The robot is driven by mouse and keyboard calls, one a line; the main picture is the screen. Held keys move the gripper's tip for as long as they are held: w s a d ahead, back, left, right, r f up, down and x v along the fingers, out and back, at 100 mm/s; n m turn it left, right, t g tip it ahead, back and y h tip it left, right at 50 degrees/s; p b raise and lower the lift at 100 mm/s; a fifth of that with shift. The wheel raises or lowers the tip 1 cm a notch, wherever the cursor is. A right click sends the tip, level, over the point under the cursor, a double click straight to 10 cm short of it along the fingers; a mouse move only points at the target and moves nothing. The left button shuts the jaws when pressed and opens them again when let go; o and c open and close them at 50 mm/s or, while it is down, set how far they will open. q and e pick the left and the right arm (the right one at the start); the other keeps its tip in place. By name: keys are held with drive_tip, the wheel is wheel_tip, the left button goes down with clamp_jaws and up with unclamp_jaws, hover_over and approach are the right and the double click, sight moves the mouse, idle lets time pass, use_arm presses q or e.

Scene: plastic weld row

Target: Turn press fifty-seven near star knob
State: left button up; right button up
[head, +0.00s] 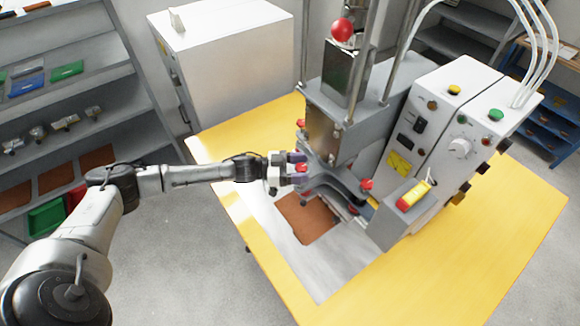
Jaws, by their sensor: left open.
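The press (350,100) is a grey and white machine on a yellow table (470,250). Several small red knobs sit on it. One red knob (301,168) is at the left front of its lower part, another red knob (366,184) is further right, and a third red knob (300,124) is higher on the left side. My left gripper (298,164) is open, with its fingers at the left front red knob. I cannot tell whether the fingers touch it. The fingers partly hide the knob. My right gripper is not in view.
A white control box (460,140) with buttons and a dial stands right of the press, with a yellow and red switch box (414,196) at its front. A brown pad (308,217) lies below the gripper. Grey shelves (70,110) stand at left. The table's front right is clear.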

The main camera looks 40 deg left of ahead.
use_arm(q)
drive_tip(key=v, duration=1.3)
drive_tip(key=shift+s+a, duration=0.2)
drive_tip(key=shift+s, duration=0.05)
